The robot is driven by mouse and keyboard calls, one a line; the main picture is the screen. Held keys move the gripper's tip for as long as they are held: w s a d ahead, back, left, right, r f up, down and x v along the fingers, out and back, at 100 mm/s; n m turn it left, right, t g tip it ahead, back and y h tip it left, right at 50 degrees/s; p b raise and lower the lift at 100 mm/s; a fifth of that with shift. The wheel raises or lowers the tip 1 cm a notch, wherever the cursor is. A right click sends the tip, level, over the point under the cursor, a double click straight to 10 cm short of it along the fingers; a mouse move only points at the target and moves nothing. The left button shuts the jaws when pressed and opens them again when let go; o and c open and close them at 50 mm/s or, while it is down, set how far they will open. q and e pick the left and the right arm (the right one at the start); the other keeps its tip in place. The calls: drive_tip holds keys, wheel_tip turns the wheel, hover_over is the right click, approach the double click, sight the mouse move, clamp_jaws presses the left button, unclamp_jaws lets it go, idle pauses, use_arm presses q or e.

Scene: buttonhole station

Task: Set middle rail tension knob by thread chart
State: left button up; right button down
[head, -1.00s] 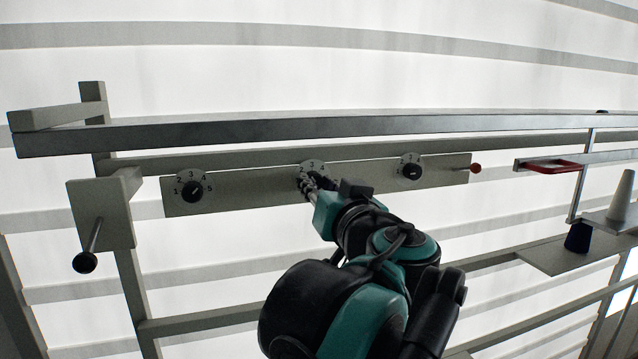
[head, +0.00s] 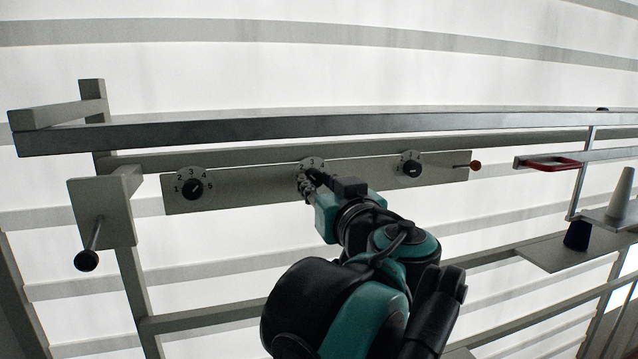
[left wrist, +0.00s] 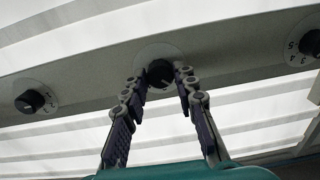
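The middle rail tension knob (left wrist: 160,73) is black and sits on a round grey dial (head: 312,163) on the rail. Digits show at the dial's top in the head view; my gripper covers most of the knob there. My left gripper (head: 308,184) is at this knob. In the left wrist view its two fingers (left wrist: 160,79) straddle the knob, tips very close to its sides; whether they touch it is unclear. The knob's pointer cannot be read. My right gripper is not in view. No thread chart can be made out.
A left knob (head: 193,189) with digits 1 to 5 and a right knob (head: 411,169) share the rail plate (head: 250,186). A long bar (head: 250,130) runs above. A black-ended lever (head: 87,260) sticks out at left. A grey cone (head: 621,192) and dark blue cone (head: 577,236) stand at right.

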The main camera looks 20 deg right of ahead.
use_arm(q)
drive_tip(key=o, duration=0.3)
drive_tip(key=shift+o, duration=0.2)
drive_tip(key=s, duration=1.2)
drive_tip(key=shift+d, duration=0.35)
